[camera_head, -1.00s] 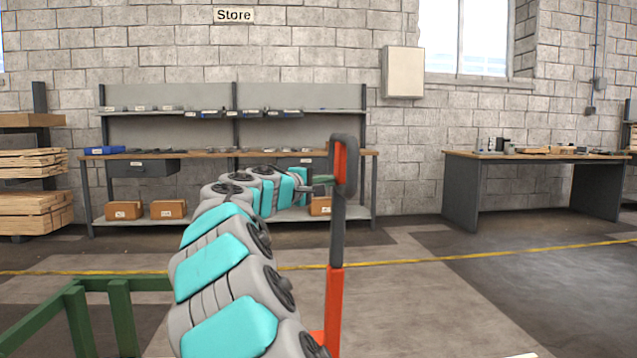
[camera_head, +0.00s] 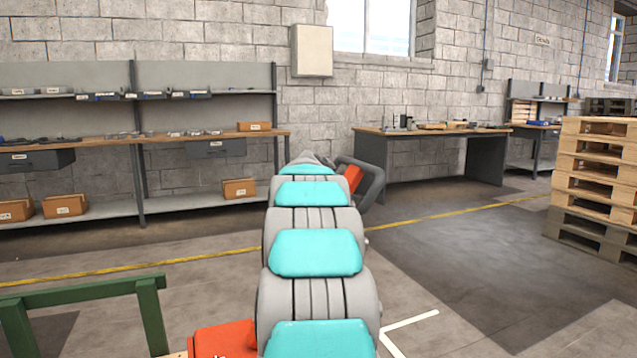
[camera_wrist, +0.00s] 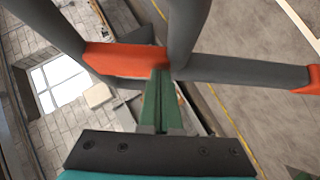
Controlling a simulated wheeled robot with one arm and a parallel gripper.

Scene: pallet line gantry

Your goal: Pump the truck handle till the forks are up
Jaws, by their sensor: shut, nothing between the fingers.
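The truck handle, a dark grey loop (camera_head: 372,188) with an orange-red part, shows just right of my arm's far end in the head view; the arm hides much of its shaft. In the wrist view the handle's orange part (camera_wrist: 125,60) and dark grey bars (camera_wrist: 240,70) cross right at the fingertips. My gripper (camera_wrist: 163,75) has green fingers, shut together with nothing between them, tips at or against the handle; contact is unclear. The arm hides the gripper in the head view. An orange-red truck part (camera_head: 222,340) shows at the bottom. The forks are not in view.
A green frame (camera_head: 85,292) stands at lower left. A shelf bench (camera_head: 200,205) with boxes is along the wall. A workbench (camera_head: 485,160) stands behind on the right, and stacked pallets (camera_head: 598,165) at far right. The floor right of my arm is clear.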

